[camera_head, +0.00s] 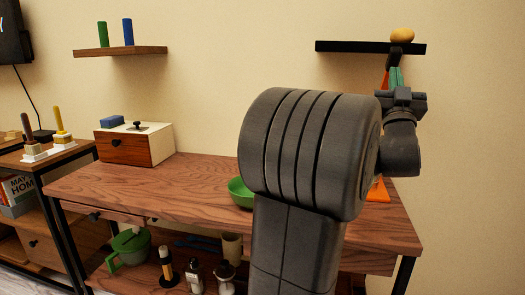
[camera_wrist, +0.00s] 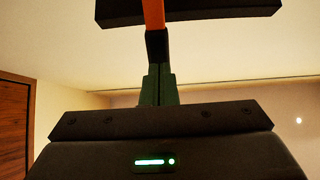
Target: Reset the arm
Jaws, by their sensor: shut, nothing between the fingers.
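My gripper (camera_head: 394,76) is raised at the right in the head view, in front of the wall and just below the black wall shelf (camera_head: 345,46). Its green fingers are together and empty; they also show in the wrist view (camera_wrist: 158,72), pointing up. An orange item with a dark end (camera_wrist: 154,14) appears just beyond the fingertips in the wrist view, in front of the dark shelf (camera_wrist: 220,10). I cannot tell whether it touches the fingers. My dark arm fills the middle right of the head view and hides part of the table.
The wooden table (camera_head: 190,190) carries a white-and-wood box (camera_head: 135,146), a green bowl (camera_head: 239,193) and an orange object (camera_head: 378,191), partly behind my arm. A yellow item (camera_head: 402,35) lies on the black shelf. A wooden shelf (camera_head: 130,51) holds green and blue cylinders.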

